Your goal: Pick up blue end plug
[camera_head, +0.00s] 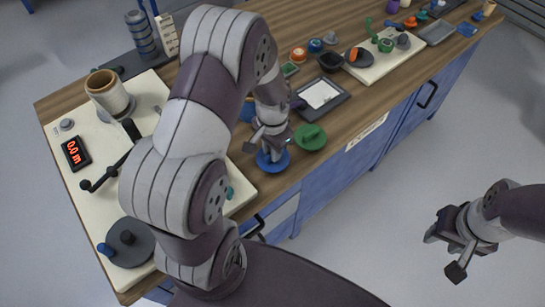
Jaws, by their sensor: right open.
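A blue round plug (274,165) lies near the front edge of the wooden bench. My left gripper (270,147) points down at its top, right over it. The fingers and the plug's upper part overlap, so I cannot tell whether the jaws are closed on it. A green round plug (311,138) with a raised grip lies just right of it. My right gripper (446,254) is open and empty, out over the floor at the lower right, away from the bench.
My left arm covers much of the bench's left half. A white board (84,165) there carries a spool (108,95), a red display (75,152) and a crank. A dark-framed tray (322,93), small colored caps and a second board (385,62) stand farther back right.

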